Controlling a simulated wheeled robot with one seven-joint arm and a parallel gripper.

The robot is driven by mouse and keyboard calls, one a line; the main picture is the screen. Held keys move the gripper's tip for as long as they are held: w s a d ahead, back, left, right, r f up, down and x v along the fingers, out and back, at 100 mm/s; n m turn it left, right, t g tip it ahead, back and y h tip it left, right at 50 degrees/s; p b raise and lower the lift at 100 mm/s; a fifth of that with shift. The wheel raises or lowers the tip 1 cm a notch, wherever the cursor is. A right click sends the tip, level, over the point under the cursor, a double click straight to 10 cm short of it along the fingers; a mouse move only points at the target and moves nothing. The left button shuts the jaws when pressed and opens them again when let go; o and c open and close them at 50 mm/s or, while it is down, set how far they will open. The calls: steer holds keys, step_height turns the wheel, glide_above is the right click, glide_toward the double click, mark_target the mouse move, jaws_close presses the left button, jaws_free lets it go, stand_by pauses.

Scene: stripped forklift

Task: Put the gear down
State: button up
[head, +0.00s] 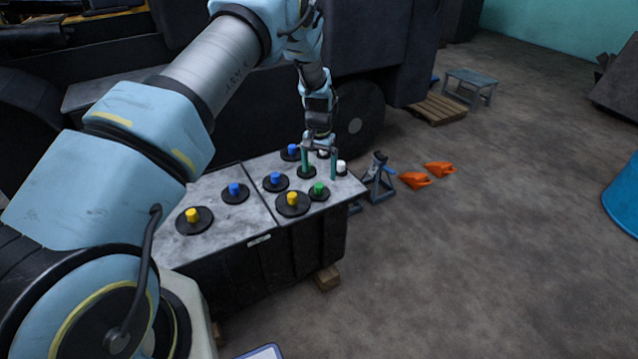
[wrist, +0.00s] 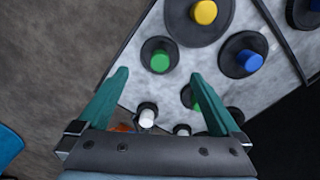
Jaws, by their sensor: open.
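Several black round gears with coloured knobs sit on a grey metal top (head: 220,228). One green-knobbed gear (head: 318,191) shows beyond my fingertips in the wrist view (wrist: 160,57). Another dark gear (head: 307,173) is partly behind a finger; the wrist view shows its green knob (wrist: 193,98) half hidden. My gripper (head: 319,178) is open, its two green fingers (wrist: 159,76) pointing down at the right part of the top. No gear is held between them. I cannot tell which gear the task means, nor whether the fingertips touch anything.
Yellow-knobbed (head: 292,203) and blue-knobbed (head: 276,182) gears stand close by, with a white knob (head: 341,167) near the right edge. A jack stand (head: 379,182) and orange chocks (head: 415,180) are on the floor beyond. The dark forklift body (head: 375,60) rises behind.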

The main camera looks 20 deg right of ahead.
mark_target(318, 185)
step_height(318, 185, up, 5)
steer(key=shift+f, duration=0.1)
steer(key=a+r+n, duration=0.2)
steer(key=a+r, duration=0.4)
steer(key=a, duration=0.4)
steer(key=a+r+n, duration=0.2)
steer(key=a+r, duration=0.5)
steer(key=a, duration=0.4)
steer(key=s+a+r+n, duration=0.2)
steer(key=s+a+r, duration=0.1)
steer(key=s+a, duration=0.5)
steer(key=s+a+r+n+t, duration=0.1)
steer(key=s+a+r+n, duration=0.2)
steer(key=s+a, duration=0.5)
steer(key=a, duration=0.3)
steer(key=shift+s+r+t, duration=0.15)
steer(key=shift+t, duration=0.15)
